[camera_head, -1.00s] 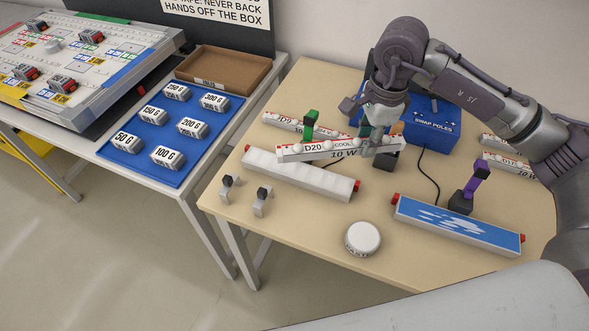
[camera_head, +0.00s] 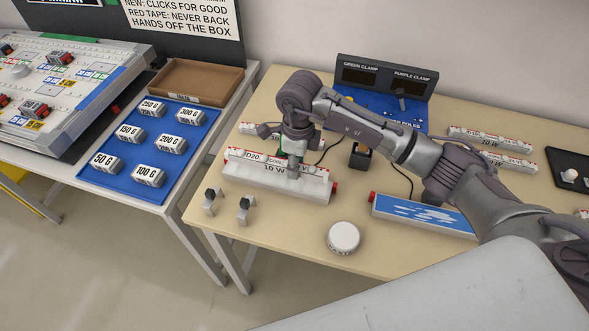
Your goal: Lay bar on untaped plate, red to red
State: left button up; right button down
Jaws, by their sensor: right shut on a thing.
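My right gripper (camera_head: 294,170) is shut on the white bar marked D20, 10 W (camera_head: 262,165), gripping it near its right part. The bar is over the plain white plate (camera_head: 312,196), running along it; I cannot tell whether it touches. Red shows at the bar's left end, and a red knob (camera_head: 334,188) at the plate's right end. A second plate (camera_head: 415,212) has a blue-and-white patterned top and a red knob at its left; my right arm hides part of it. My left gripper is not in view.
A white round button (camera_head: 343,237) and two grey clips (camera_head: 244,209) stand near the front edge. Other bars (camera_head: 490,136) lie at the back right. The blue clamp box (camera_head: 385,90) stands behind. A blue tray of weights (camera_head: 150,145) is on the left table.

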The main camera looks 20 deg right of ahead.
aim_at(295, 182)
notch_tip(295, 182, down, 4)
jog(key=shift+a+r+p, duration=0.1)
jog(key=shift+r+p, duration=0.05)
jog(key=shift+p, duration=0.65)
jog(key=shift+f, duration=0.2)
jog(key=shift+f, duration=0.1)
jog(key=shift+f+b, duration=0.15)
jog(key=shift+b, duration=0.15)
jog(key=c, duration=0.8)
grip_release()
jog(key=shift+c, duration=0.2)
